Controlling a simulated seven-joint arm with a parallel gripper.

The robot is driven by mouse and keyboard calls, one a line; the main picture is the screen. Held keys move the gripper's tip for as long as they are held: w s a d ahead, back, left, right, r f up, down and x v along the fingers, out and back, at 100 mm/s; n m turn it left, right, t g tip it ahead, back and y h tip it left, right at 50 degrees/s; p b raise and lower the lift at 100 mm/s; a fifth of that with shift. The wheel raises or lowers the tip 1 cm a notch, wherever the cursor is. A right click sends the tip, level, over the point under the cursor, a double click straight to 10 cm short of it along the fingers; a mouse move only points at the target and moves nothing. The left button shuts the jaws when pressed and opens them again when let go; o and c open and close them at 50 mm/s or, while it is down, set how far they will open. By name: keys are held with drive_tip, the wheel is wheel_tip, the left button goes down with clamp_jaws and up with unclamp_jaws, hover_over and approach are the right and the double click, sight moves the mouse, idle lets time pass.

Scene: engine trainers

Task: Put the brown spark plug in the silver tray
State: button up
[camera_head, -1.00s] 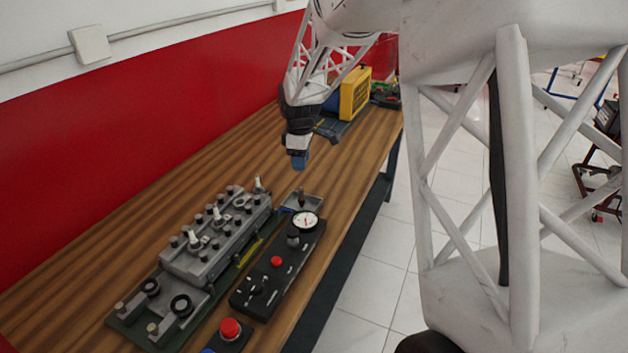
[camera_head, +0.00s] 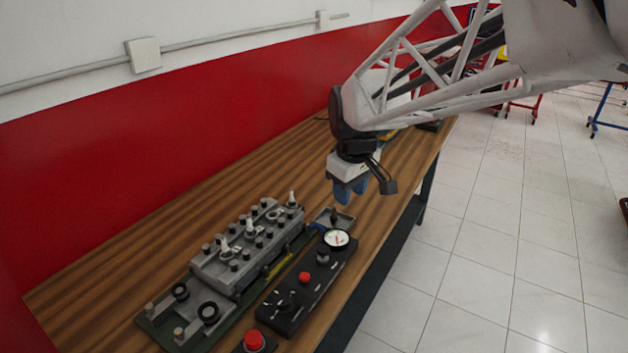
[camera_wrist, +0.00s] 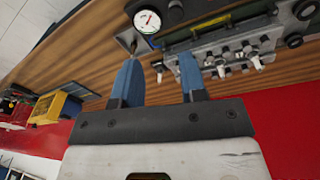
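The silver tray (camera_head: 343,223) is small and shallow, at the far end of the black gauge panel; part of it shows in the wrist view (camera_wrist: 125,38). A small dark upright thing (camera_head: 333,215) appears in it; I cannot tell what it is. Pale-tipped spark plugs (camera_head: 291,198) stand in the grey engine block (camera_head: 235,262). I cannot pick out a brown one for sure. One pale-tipped plug (camera_wrist: 158,69) appears between my fingers in the wrist view, well beyond them. My gripper (camera_head: 352,193) hangs above the bench near the tray, blue fingers apart; the wrist view shows it empty (camera_wrist: 157,68).
The black panel (camera_head: 310,290) with a white gauge (camera_head: 337,239) and red button stands right of the block. Another red button (camera_head: 254,340) is at the front. The red wall (camera_head: 180,150) runs behind the bench. Yellow and blue equipment (camera_wrist: 58,106) stands at the far end.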

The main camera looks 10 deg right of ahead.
drive_tip(key=s+a+m+t, duration=0.1)
drive_tip(key=s+m, duration=0.4)
drive_tip(key=s, duration=1.5)
drive_tip(key=shift+a+m, duration=0.4)
